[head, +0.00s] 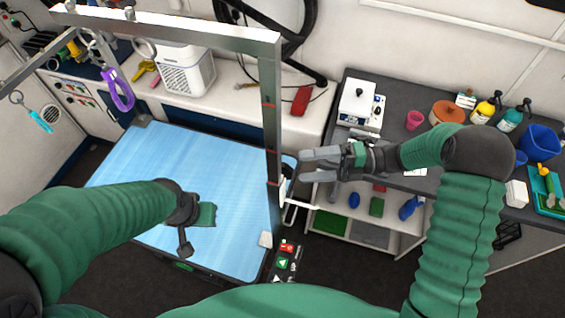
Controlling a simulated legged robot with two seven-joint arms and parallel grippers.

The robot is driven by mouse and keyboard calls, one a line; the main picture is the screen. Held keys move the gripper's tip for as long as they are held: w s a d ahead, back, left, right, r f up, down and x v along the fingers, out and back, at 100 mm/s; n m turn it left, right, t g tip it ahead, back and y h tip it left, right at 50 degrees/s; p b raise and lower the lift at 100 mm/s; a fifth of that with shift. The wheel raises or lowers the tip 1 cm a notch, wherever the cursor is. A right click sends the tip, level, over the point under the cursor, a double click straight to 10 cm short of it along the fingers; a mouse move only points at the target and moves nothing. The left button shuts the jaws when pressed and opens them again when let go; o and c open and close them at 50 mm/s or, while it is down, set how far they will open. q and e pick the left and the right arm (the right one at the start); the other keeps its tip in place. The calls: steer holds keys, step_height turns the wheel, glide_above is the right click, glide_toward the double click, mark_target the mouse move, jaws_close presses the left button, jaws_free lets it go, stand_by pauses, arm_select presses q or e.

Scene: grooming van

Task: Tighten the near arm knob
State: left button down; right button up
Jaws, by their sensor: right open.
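The near grooming arm is an upright metal post (272,130) with red marks, rising at the right edge of the blue grooming table (150,205). A small dark part that looks like its knob (288,171) sits on the post's right side, low down. My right gripper (303,166) is open, its two grey fingers pointing left at this part. The fingertips are just right of it; I cannot tell whether they touch it. My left gripper (193,232) hangs over the table surface, and its jaw opening is not clear. It appears empty.
A top bar (170,28) with hanging loops, including a purple one (118,90), crosses above the table. A dark grey counter (395,150) with a scale (358,103), bottles and a blue bin (540,142) stands at right. A foot control (287,262) lies at the table's front right.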

mark_target(287, 169)
steer(key=a, duration=0.2)
steer(key=a+p, duration=0.1)
steer(key=a, duration=0.3)
steer(key=shift+s, duration=0.25)
steer(key=shift+a+f+p, duration=0.25)
steer(key=shift+a+p, duration=0.05)
steer(key=shift+a, duration=0.2)
steer(key=shift+c, duration=0.3)
steer(key=c, duration=1.3)
